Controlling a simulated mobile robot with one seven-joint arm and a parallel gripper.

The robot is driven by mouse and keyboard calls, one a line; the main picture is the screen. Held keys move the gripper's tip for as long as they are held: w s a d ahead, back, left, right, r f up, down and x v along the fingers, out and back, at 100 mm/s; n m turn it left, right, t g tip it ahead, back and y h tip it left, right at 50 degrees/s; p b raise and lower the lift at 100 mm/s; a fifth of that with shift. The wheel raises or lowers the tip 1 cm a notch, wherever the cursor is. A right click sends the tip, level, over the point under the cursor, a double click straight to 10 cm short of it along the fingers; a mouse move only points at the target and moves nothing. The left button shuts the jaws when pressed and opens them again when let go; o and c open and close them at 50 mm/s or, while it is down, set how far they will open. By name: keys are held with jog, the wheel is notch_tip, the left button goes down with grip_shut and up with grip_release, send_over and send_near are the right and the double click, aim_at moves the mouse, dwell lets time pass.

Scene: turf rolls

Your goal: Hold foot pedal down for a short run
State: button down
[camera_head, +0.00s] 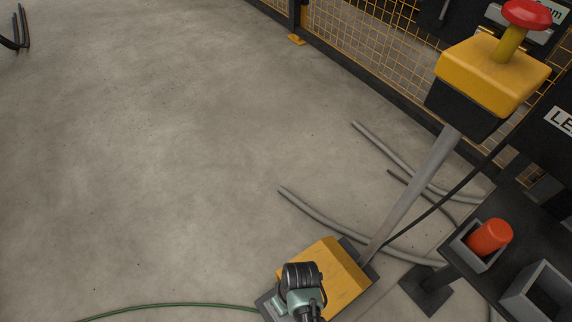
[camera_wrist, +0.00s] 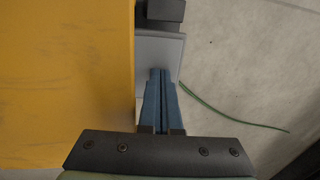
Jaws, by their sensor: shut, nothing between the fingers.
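The foot pedal unit has a yellow cover (camera_head: 342,266) on a dark grey base and stands on the floor at the bottom centre of the head view. In the wrist view its yellow cover (camera_wrist: 65,70) fills the left side. A grey plate (camera_wrist: 165,50) with a dark block lies beside that cover. My gripper (camera_wrist: 162,72) is shut and empty, its blue fingers together over the grey plate, just right of the yellow edge. I cannot tell whether the fingertips touch the plate. In the head view my wrist hides the fingertips and part of the pedal unit.
A grey post rises beside the pedal to a yellow box (camera_head: 490,75) with a red mushroom button (camera_head: 527,14). A red cylinder (camera_head: 489,236) sits in a grey holder at right. Grey hoses and a green cable (camera_head: 165,306) lie on the floor. Open concrete is at left.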

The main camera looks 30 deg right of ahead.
jog(key=shift+a+f+h+b, duration=0.1)
jog(key=shift+a+f+h, duration=0.15)
jog(key=shift+f+h, duration=0.4)
jog(key=shift+a+f+h+b, duration=0.1)
jog(key=shift+a+f+h, duration=0.2)
jog(key=shift+f, duration=0.65)
jog(key=shift+a+f+h+b, duration=0.1)
jog(key=shift+a+f+h, duration=0.05)
jog(key=shift+f+h, duration=0.55)
jog(key=shift+s+f, duration=0.1)
jog(key=shift+f, duration=0.2)
notch_tip(320, 180, up, 15)
jog(key=p, duration=1.1)
jog(key=shift+a+p, duration=0.4)
